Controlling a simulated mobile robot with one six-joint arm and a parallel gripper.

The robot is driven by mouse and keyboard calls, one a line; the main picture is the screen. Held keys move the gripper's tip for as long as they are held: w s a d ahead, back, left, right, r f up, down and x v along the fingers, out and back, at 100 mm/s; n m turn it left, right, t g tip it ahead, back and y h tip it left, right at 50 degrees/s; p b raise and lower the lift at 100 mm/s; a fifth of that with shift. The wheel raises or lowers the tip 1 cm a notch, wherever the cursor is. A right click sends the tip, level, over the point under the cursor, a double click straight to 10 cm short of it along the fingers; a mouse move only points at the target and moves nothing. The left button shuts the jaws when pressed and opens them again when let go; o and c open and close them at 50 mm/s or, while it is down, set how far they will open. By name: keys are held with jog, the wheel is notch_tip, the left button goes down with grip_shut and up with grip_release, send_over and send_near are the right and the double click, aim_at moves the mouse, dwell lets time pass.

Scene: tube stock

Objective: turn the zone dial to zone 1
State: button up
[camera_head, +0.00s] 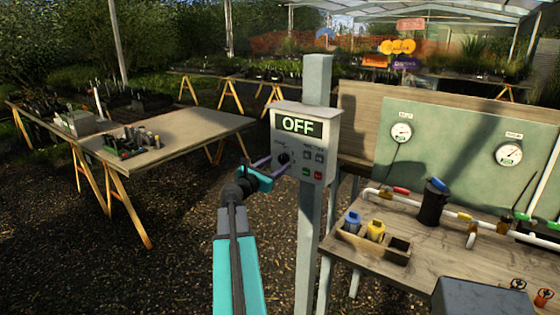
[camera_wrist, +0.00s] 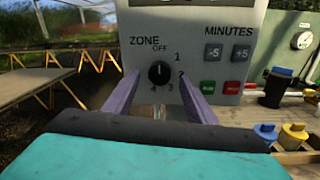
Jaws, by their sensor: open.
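The zone dial (camera_wrist: 158,74) is a round black knob on the grey control box (camera_wrist: 208,20). Its white mark points up toward OFF, with 1, 2, 3 and 4 printed around it. In the head view the dial (camera_head: 284,158) sits low on the left of the box, under a screen (camera_head: 296,126) that reads OFF. My gripper (camera_wrist: 158,90) is open, its two purple fingers spread to the left and right of the dial. I cannot tell whether the fingertips touch the panel. In the head view my gripper (camera_head: 275,163) is close in front of the box.
Beside the dial are grey +5 and -5 buttons (camera_wrist: 213,53), a green button (camera_wrist: 208,87) and a red button (camera_wrist: 231,87). The box is on a grey post (camera_head: 312,220). A bench (camera_head: 390,262) with pipes stands right, a table (camera_head: 190,128) left.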

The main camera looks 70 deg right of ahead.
aim_at(282, 160)
jog(key=shift+p+x, duration=0.3)
jog(key=shift+x, duration=1.3)
jog(key=c, duration=1)
jog(key=shift+c, duration=0.2)
